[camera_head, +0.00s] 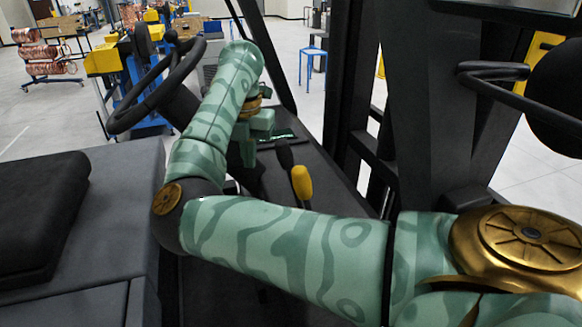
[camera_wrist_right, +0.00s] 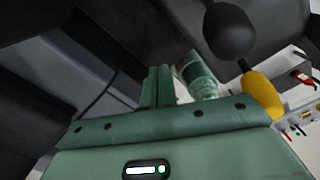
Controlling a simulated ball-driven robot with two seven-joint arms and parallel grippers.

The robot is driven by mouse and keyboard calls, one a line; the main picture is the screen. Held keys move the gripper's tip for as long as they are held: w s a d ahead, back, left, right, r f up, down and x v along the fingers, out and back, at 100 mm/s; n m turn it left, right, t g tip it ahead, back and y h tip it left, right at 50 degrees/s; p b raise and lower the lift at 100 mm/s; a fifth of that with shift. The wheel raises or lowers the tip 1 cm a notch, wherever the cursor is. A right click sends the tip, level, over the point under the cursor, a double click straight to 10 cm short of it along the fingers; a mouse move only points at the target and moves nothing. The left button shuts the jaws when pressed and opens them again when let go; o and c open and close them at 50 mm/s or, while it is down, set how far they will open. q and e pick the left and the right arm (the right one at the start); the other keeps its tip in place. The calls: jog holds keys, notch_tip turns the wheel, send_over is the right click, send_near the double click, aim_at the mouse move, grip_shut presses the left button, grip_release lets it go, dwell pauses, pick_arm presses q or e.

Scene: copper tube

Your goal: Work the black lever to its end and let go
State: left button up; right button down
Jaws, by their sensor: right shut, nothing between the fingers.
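The black lever (camera_head: 284,152) has a dark rounded knob and stands on the console beside a lever with a yellow knob (camera_head: 301,182). In the right wrist view the black lever (camera_wrist_right: 229,32) is at the upper right, with the yellow knob (camera_wrist_right: 261,93) below it. My right gripper (camera_head: 247,156) points down just left of the black lever in the head view. Its fingers (camera_wrist_right: 158,87) are shut together and empty, and a gap shows between them and the black knob. The lower part of the black lever is partly hidden. My left gripper is not in view.
A black steering wheel (camera_head: 150,95) is left of my right forearm. A dark seat (camera_head: 40,215) fills the left side. Black frame posts (camera_head: 350,80) rise to the right of the console. Yellow bins and copper coils (camera_head: 45,60) are far behind.

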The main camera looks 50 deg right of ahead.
notch_tip(320, 180, up, 8)
jog(key=p, duration=0.7)
dwell(0.5)
